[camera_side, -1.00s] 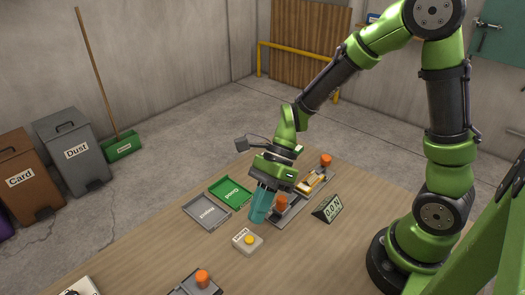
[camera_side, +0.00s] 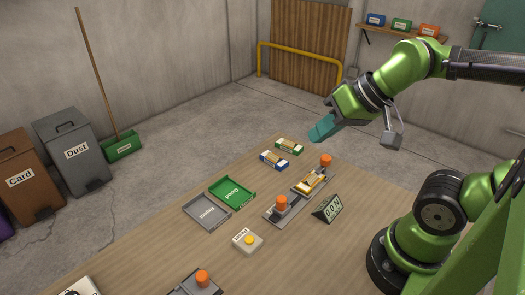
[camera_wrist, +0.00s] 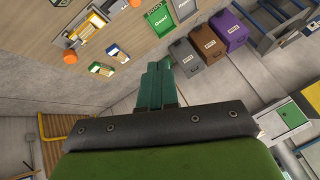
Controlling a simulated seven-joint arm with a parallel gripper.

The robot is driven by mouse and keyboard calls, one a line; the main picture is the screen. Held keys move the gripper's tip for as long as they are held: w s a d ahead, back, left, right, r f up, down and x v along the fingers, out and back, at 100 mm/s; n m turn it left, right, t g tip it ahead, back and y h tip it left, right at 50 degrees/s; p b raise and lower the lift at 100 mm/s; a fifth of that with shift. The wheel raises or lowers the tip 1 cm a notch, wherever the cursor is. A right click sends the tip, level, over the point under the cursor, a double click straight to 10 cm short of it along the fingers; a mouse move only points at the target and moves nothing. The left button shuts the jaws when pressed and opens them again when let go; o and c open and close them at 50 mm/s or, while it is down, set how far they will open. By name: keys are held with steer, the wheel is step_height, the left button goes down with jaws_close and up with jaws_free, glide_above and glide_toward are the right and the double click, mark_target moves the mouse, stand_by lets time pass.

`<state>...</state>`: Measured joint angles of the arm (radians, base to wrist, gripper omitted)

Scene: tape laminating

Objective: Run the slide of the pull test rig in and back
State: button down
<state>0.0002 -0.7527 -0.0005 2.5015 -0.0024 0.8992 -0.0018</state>
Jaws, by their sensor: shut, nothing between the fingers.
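The pull test rig (camera_side: 269,213) is a grey rail on the table in the side view. It has an orange knob (camera_side: 281,203) at its near end and another orange knob (camera_side: 326,160) at its far end. A yellow piece (camera_side: 311,182) sits on the rail between them. The readout (camera_side: 328,208) beside it shows 0.0 N. My gripper (camera_side: 322,131) has teal fingers, is shut and empty, and is high above the far end of the table, clear of the rig. The fingers also show closed together in the wrist view (camera_wrist: 157,82).
A green tray (camera_side: 232,192) and a grey tray (camera_side: 207,212) lie left of the rig. A box with a yellow button (camera_side: 248,241) stands in front. Blue (camera_side: 273,161) and green (camera_side: 289,146) labelled pieces lie at the far edge. Another orange-knobbed fixture (camera_side: 196,285) is at the near edge.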

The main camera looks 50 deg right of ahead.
mark_target(282, 198)
stand_by(0.3)
steer(key=c, duration=1.7)
jaws_free()
steer(key=shift+a, duration=0.1)
steer(key=o, duration=0.8)
steer(key=shift+w+a+f+n+g, duration=0.2)
steer(key=shift+w+a+f+g, duration=0.15)
steer(key=shift+w+f+g, duration=0.25)
steer(key=shift+w+a+f+n+g, duration=0.2)
steer(key=shift+w+a+f+g, duration=0.1)
steer(key=shift+w+f+g, duration=0.25)
steer(key=w+g, duration=0.1)
steer(key=w+f+g+h, duration=0.1)
steer(key=w+g, duration=0.1)
steer(key=w+a+n+g, duration=0.1)
steer(key=shift+w+a+f+h, duration=0.1)
steer(key=shift+w+f+h, duration=0.2)
steer(key=shift+w+f, duration=0.05)
steer(key=shift+g, duration=0.45)
steer(key=f, duration=1.6)
steer(key=shift+d, duration=0.25)
